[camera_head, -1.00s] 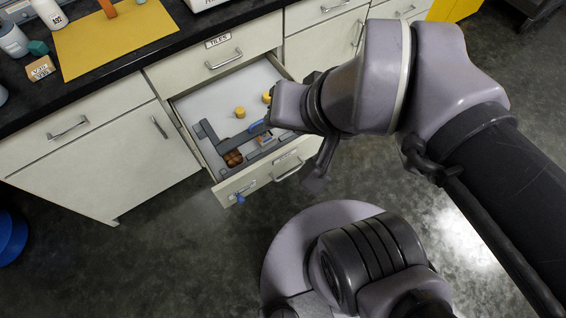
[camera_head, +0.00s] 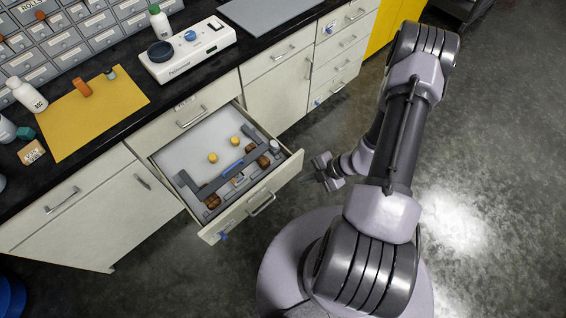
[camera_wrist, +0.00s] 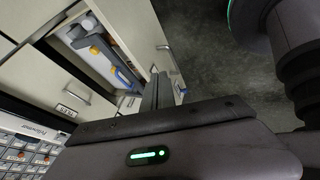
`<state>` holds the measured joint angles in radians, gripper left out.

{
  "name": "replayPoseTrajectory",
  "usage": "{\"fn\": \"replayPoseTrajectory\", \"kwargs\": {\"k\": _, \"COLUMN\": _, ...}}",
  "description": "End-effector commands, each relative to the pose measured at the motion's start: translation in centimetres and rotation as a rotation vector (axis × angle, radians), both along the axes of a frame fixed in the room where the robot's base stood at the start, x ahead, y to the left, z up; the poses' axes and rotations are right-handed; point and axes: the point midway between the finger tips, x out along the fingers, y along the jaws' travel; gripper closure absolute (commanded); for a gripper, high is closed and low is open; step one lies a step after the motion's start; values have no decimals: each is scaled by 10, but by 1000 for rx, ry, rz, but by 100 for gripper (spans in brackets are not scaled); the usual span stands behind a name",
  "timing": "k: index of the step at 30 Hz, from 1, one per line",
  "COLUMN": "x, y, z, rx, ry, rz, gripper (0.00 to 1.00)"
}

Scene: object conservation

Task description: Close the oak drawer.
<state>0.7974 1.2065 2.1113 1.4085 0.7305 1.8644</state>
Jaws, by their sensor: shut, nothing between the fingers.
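The open drawer (camera_head: 237,216) is pulled well out of the cream cabinet, below a closed drawer. Its front is pale with a metal handle (camera_head: 262,205); I see no readable oak label on it. Inside lie two yellow pieces, a grey angled bar with a blue part (camera_head: 233,167), and several brown items. The drawer also shows in the wrist view (camera_wrist: 97,55). My gripper (camera_head: 312,178) is shut and empty, just right of the drawer front's right end and seemingly apart from it. Its fingers (camera_wrist: 157,92) also show in the wrist view.
The black countertop above holds a yellow sheet (camera_head: 105,118), a white device (camera_head: 187,55), bottles and small blocks. Grey small-drawer units stand behind. Closed cabinets flank the open drawer. The dark floor (camera_head: 150,285) in front of it is clear apart from my base.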

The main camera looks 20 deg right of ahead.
Motion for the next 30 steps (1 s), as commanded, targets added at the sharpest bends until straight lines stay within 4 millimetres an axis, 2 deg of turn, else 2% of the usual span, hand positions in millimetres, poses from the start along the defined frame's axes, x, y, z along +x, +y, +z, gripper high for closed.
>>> {"fn": "replayPoseTrajectory", "kwargs": {"k": 5, "x": 6, "y": 13, "z": -26, "rx": 5, "ry": 8, "rz": -7, "gripper": 100}}
{"fn": "replayPoseTrajectory", "kwargs": {"k": 15, "x": 31, "y": 51, "z": -85, "rx": 4, "ry": 6, "rz": 0, "gripper": 100}}
{"fn": "replayPoseTrajectory", "kwargs": {"k": 22, "x": 63, "y": 61, "z": -82, "rx": 2, "ry": 2, "rz": -2, "gripper": 100}}
{"fn": "replayPoseTrajectory", "kwargs": {"k": 30, "x": 70, "y": 63, "z": -81, "rx": 3, "ry": 4, "rz": -4, "gripper": 100}}
